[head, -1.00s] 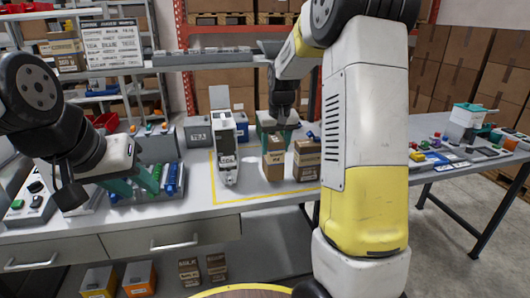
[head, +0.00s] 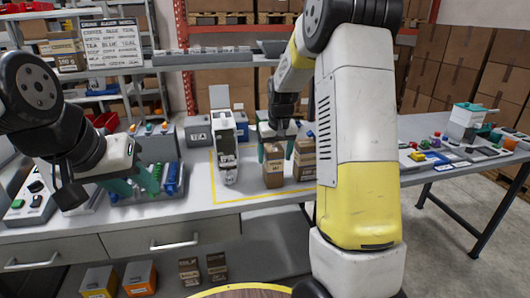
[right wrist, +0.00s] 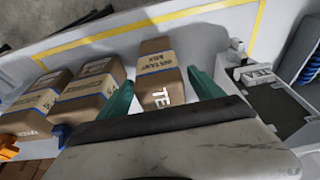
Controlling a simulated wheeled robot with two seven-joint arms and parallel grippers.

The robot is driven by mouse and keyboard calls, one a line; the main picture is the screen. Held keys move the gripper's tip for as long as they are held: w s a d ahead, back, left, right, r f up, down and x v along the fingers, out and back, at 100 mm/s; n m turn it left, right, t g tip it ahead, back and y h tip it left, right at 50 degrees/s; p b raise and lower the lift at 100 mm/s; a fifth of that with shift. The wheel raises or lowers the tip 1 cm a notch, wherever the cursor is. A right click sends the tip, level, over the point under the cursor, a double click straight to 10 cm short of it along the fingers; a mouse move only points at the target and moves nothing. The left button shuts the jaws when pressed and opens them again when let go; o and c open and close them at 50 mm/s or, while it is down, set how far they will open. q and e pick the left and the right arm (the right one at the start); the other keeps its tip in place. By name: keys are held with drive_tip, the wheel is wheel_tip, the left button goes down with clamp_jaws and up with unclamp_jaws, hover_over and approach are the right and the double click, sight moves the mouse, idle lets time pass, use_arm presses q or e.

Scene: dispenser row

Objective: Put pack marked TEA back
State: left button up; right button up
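A brown pack with a tan label (head: 273,175) stands upright on the table inside the yellow outline. In the right wrist view the pack (right wrist: 158,65) shows the letters TE on its near end; the rest of the word is hidden. My right gripper (head: 276,154) is open above it, with its teal fingers apart on either side near the pack's top. They also show in the right wrist view (right wrist: 161,92), with gaps to the pack. My left gripper (head: 136,184) is open and empty over the left part of the table.
More brown packs (head: 304,162) stand right beside the pack. A blue-filled tray (head: 172,180) lies near my left gripper. A word board (head: 110,43) hangs at the upper left.

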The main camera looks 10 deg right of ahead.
drive_tip(key=shift+r, duration=0.1)
drive_tip(key=shift+r, duration=0.35)
drive_tip(key=v, duration=1.1)
drive_tip(key=s+a+r+t+y, duration=0.1)
drive_tip(key=s+a, duration=0.1)
drive_tip(key=s, duration=1.2)
drive_tip(key=s+a+r+t+y, duration=0.1)
drive_tip(key=s+a+r+t, duration=0.1)
drive_tip(key=s, duration=1.2)
drive_tip(key=shift+a, duration=0.55)
